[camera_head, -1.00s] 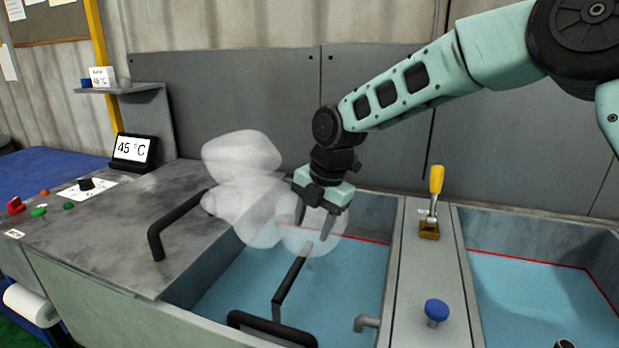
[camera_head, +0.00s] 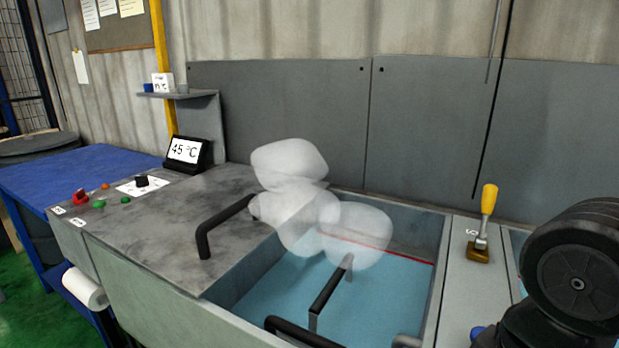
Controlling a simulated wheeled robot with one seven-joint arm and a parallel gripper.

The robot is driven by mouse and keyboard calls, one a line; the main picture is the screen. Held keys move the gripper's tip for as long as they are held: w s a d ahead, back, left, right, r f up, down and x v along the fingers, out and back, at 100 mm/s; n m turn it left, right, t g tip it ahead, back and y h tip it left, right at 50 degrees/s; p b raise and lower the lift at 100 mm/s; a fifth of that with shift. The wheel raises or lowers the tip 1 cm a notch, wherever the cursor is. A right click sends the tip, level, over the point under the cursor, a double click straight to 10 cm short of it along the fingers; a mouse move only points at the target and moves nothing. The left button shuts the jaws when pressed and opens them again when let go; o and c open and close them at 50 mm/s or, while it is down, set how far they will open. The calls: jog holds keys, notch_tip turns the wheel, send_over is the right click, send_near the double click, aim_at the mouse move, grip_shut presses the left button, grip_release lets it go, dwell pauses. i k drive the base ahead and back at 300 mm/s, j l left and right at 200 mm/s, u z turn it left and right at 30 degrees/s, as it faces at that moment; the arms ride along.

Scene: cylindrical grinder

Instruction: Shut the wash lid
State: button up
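The wash basin (camera_head: 437,290) is uncovered over the part in view, with blue liquid and a red line along its wall. White steam (camera_head: 290,163) hangs above it. A grey mottled flat top (camera_head: 150,215) lies left of the opening. It bears a black bar handle (camera_head: 222,226) near its right edge and appears to be the wash lid, though I cannot tell where it meets the fixed top. My gripper is out of view; only a dark joint of my arm shows at the lower right.
Another black bar (camera_head: 325,297) shows over the basin, and one (camera_head: 300,333) at its front. A yellow-handled lever (camera_head: 488,203) stands on the divider at right. Grey panels (camera_head: 270,105) stand behind.

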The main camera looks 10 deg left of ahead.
aim_at(191, 233)
jog(key=k+u, duration=0.15)
jog(key=k, duration=0.5)
jog(key=i+j+u, duration=0.1)
jog(key=u, duration=1.7)
jog(key=i+l+u, duration=0.1)
jog(key=i, duration=0.3)
jog(key=i+l, duration=0.3)
jog(key=i+l+u, duration=0.15)
jog(key=i, duration=0.35)
jog(key=l, duration=0.1)
